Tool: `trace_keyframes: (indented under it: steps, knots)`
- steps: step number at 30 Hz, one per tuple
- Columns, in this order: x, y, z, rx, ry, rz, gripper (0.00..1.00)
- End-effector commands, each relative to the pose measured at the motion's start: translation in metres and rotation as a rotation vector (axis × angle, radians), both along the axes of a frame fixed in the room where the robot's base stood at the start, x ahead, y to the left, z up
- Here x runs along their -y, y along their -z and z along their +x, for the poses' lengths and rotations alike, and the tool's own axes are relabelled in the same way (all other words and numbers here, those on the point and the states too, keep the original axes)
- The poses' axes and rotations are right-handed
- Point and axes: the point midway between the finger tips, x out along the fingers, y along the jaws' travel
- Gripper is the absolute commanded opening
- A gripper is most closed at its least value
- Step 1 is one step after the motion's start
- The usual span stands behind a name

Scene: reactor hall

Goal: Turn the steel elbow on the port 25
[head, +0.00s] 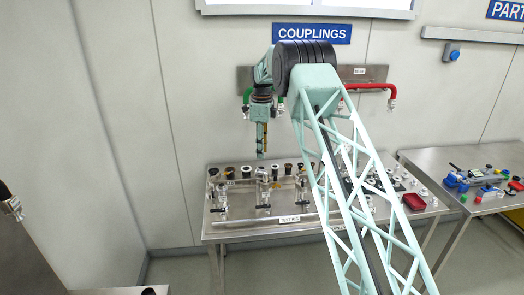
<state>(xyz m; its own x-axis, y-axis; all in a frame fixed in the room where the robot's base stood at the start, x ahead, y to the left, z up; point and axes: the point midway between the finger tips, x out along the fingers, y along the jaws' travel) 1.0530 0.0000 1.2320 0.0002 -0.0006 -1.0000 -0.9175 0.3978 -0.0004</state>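A steel table (245,232) with a sign reading TEST RIG carries several metal fittings. One steel fitting (220,203) stands at the left of the rig, and another (263,188) stands at the middle, below my gripper. The port numbers are too small to read, so I cannot tell which fitting is the elbow on port 25. My gripper (261,153) points down above the back middle of the rig, seemingly apart from the fittings. Its fingers look narrow and close together, but whether they are shut is unclear. My arm hides part of the table's right side.
A row of dark round caps (246,171) lines the rig's back edge. A red tray (414,202) sits at the table's right. A wall panel behind holds a red hose (371,86). A second table (480,172) at the right carries coloured parts. The left wall side is clear.

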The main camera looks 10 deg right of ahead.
Motion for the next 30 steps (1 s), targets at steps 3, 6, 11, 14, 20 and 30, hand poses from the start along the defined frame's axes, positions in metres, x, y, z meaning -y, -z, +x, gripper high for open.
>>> trace_keyframes:
  steps: [3, 6, 11, 14, 20, 30]
  knots:
    - [0.000, 0.006, 0.000, 0.000, 0.000, 0.000, 0.31]
    - [0.000, 0.011, 0.000, 0.000, 0.000, 0.000, 0.31]
    - [0.000, 0.020, 0.000, -0.001, 0.000, 0.000, 0.31]
    - [0.000, 0.027, 0.000, -0.001, 0.000, 0.000, 0.31]
    - [0.000, 0.039, 0.000, -0.001, 0.000, 0.000, 0.31]
    - [0.000, 0.059, 0.000, -0.001, 0.000, 0.000, 0.31]
